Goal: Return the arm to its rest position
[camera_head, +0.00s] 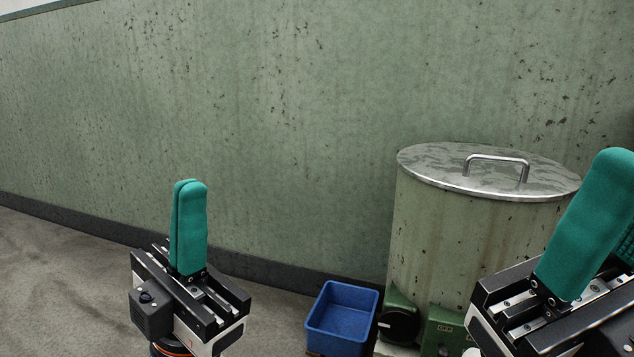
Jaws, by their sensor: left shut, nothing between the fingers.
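My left gripper (190,186) is at the lower left, pointing up. Its two teal fingers are together with nothing between them. It is in front of the green wall and apart from everything around it. My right gripper (618,175) is at the right edge, tilted up to the right. One teal finger shows in full, and only a bit of the other shows behind it at the picture's edge. Its fingertips are partly cut off, so its opening is unclear.
A pale green drum (430,245) with a metal lid (440,172) and handle stands behind my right gripper. A blue bin (341,318) sits on the floor between the grippers. A stained green wall (290,130) spans the back. Grey floor (60,290) is clear at the left.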

